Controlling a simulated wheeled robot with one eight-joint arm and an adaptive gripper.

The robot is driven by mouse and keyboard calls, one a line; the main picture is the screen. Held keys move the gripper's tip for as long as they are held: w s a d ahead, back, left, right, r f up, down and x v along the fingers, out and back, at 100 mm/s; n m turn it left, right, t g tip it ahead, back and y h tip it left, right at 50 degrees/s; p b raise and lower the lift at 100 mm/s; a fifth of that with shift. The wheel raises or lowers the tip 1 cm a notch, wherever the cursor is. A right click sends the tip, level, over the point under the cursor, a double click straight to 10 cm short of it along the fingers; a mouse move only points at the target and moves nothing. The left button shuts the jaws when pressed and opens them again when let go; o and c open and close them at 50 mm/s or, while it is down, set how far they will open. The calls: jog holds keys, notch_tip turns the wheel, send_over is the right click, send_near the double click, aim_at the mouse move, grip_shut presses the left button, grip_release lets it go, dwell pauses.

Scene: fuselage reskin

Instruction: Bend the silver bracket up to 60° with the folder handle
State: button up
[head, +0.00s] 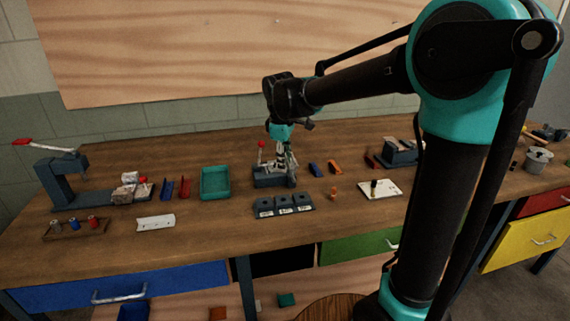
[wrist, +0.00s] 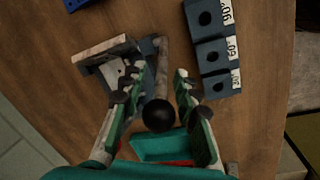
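The folder (head: 268,180) is a small dark blue-grey machine at mid-bench; its grey metal part (wrist: 103,52) shows in the wrist view. In the wrist view a grey rod with a dark round knob (wrist: 158,115), seemingly the folder handle, points toward the camera. My gripper (wrist: 156,82) is open, with one finger on each side of the rod and gaps visible. In the head view my gripper (head: 286,160) hangs over the folder, beside a red ball (head: 261,144). I cannot make out the silver bracket in the folder; my gripper hides part of it.
A block row (head: 284,206) marked 90°, 60° and 30° (wrist: 212,50) stands in front of the folder. A teal tray (head: 215,196) lies to its left. A pale plate (head: 155,222) and a lever press (head: 56,183) are further left. Small blue and orange pieces lie right.

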jog(key=shift+w+f, duration=0.1)
jog(key=shift+f, duration=0.55)
jog(key=shift+c, duration=0.6)
grip_shut()
